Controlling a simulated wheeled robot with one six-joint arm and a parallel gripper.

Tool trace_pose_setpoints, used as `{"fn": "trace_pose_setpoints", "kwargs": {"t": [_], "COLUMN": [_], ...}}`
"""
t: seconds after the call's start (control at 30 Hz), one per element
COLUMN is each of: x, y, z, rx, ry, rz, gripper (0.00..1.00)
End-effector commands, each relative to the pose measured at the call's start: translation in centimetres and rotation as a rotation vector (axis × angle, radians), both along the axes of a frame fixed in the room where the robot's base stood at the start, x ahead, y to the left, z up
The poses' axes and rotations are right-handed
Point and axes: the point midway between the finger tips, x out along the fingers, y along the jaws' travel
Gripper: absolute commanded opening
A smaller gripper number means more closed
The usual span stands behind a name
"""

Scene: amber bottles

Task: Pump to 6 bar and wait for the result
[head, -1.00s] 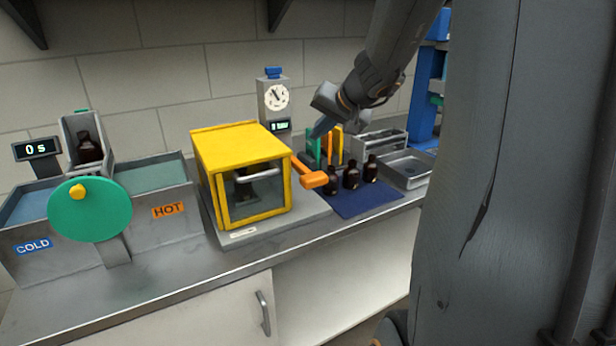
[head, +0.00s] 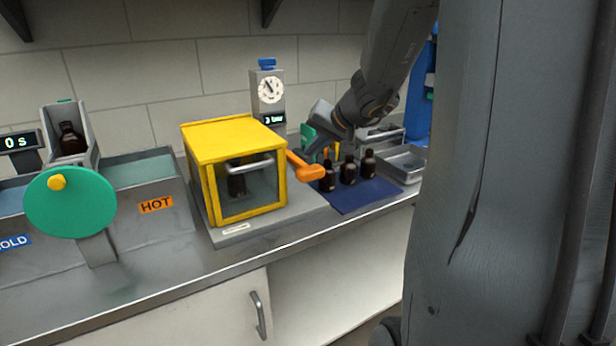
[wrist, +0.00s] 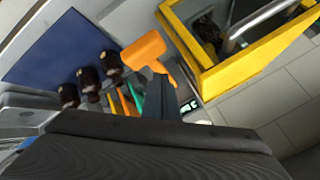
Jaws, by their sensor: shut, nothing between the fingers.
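The yellow chamber (head: 235,140) with a clear front door stands on a grey base, and a dark bottle (head: 237,184) shows inside. An orange pump lever (head: 308,171) sticks out from its right side. Behind it a grey post carries a round gauge (head: 270,90) and a small display (head: 274,119) that seems to read 3 bar. My gripper (head: 304,156) is shut and empty, its fingertips at the lever. In the wrist view the fingers (wrist: 160,88) lie close against the orange lever (wrist: 145,50); I cannot tell whether they touch.
Several dark bottles (head: 347,171) stand on a blue mat (head: 350,200) right of the chamber. A metal tray (head: 402,165) lies beyond. At left are the cold and hot baths (head: 140,172), a green disc (head: 70,203) and a timer display (head: 18,141) reading 0 s.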

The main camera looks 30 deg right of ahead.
Motion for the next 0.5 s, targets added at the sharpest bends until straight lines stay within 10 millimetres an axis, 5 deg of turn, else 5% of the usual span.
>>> {"fn": "trace_pose_setpoints", "kwargs": {"t": [0.5], "x": [-0.02], "y": [0.02], "z": [-1.66], "rx": [0.0], "ry": [0.0], "rz": [0.0], "gripper": [0.0]}}
